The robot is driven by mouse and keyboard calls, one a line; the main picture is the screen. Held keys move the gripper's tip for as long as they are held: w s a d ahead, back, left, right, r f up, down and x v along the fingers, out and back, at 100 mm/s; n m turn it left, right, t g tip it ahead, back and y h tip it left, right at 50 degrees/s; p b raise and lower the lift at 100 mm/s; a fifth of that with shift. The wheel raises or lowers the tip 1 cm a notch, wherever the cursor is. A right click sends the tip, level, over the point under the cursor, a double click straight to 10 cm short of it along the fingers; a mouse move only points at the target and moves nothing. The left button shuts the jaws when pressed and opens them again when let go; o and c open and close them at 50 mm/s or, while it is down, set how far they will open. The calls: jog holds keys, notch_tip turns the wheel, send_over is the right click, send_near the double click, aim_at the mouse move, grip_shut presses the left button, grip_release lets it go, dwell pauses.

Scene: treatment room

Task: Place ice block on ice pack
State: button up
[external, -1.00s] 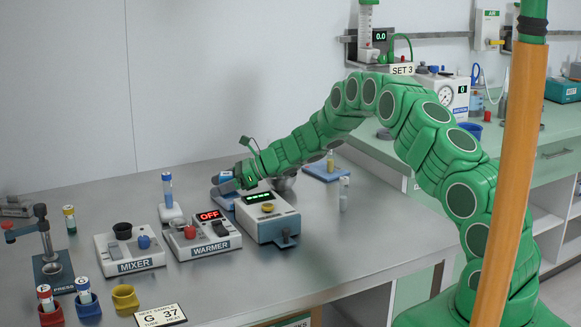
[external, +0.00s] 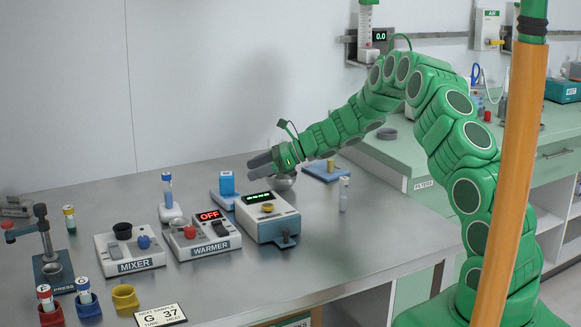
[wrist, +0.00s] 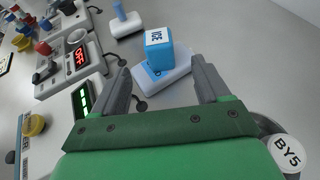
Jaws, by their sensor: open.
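The ice block (external: 227,183) is a small blue block with a white top. In the wrist view the block (wrist: 159,52) shows an ICE label. It appears upright on the flat pale-blue ice pack (external: 216,198), which also shows in the wrist view (wrist: 178,76), with bare pack to its side. My gripper (external: 258,163) is open and empty, up and to the right of the block, apart from it. In the wrist view the block shows beyond and between my fingers. The exact contact under the block is hard to see.
The warmer (external: 205,240), reading OFF, and a white device with a green display (external: 268,217) stand in front of the pack. A blue-capped tube in a stand (external: 169,197) is to the left. A metal bowl (external: 284,181) sits close behind my gripper.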

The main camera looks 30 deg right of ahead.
jog(key=shift+s+d+r, duration=0.15)
jog(key=shift+d, duration=0.15)
jog(key=shift+r, duration=0.1)
jog(key=s+a+r+n+g+h, duration=0.1)
jog(key=s+a+r+n+g, duration=0.15)
jog(key=s+r+n, duration=0.85)
jog(key=s+a+r+n+g+h, duration=0.2)
jog(key=s+r+g, duration=0.25)
jog(key=s, duration=1.15)
jog(key=s+d+n+h, duration=0.3)
jog(key=s+d, duration=0.3)
jog(key=s, duration=0.5)
jog(key=s+d+r+n+h, duration=0.1)
jog(key=s+d+n+h, duration=0.2)
jog(key=s+d, duration=0.4)
jog(key=s+d+n+h, duration=0.3)
jog(key=s+d, duration=0.4)
jog(key=s, duration=0.7)
jog(key=shift+s+r, duration=0.2)
jog(key=shift+s, duration=0.15)
